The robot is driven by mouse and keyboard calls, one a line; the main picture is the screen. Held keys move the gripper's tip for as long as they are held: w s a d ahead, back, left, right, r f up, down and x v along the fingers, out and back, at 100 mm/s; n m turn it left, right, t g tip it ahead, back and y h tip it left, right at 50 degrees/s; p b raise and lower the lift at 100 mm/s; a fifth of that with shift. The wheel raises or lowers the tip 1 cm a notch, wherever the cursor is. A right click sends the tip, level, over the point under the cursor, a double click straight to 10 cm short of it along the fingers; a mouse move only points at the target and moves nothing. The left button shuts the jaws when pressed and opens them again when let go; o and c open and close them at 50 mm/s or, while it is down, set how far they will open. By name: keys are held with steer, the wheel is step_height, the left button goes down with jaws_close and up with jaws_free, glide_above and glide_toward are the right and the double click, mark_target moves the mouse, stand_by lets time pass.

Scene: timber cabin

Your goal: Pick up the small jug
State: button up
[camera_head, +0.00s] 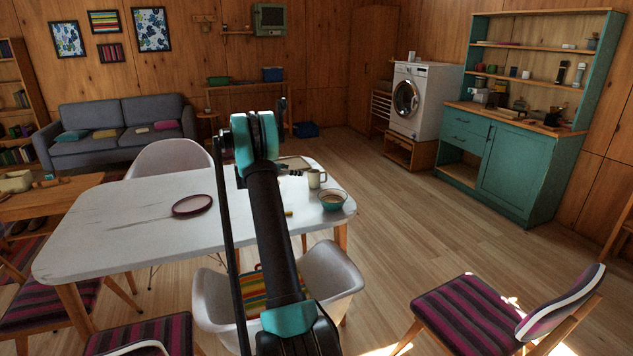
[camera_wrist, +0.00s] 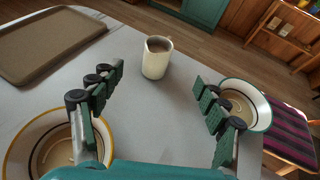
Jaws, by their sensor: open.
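The small jug (camera_wrist: 156,62) is cream-coloured and stands upright on the white table, with brown liquid showing inside. In the head view the small jug (camera_head: 314,180) is just right of my arm, near the table's right end. In the wrist view my gripper (camera_wrist: 157,78) is open, its dark green-padded fingers spread wide to either side. The jug is ahead of the fingertips, roughly centred in the gap and apart from both fingers. In the head view my arm largely hides the gripper.
A teal-rimmed bowl (camera_wrist: 236,112) is close by the right finger. A yellow-rimmed bowl (camera_wrist: 28,150) lies below the left finger. A brown tray (camera_wrist: 50,42) is on the left. A dark-red plate (camera_head: 192,205) lies on the white table (camera_head: 110,230). Chairs surround the table.

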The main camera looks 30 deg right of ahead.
mark_target(316, 175)
steer(key=x, duration=1.2)
steer(key=shift+f, duration=0.1)
steer(key=x, duration=0.5)
steer(key=shift+w+a+f, duration=0.1)
steer(key=shift+f, duration=0.3)
steer(key=c, duration=1.6)
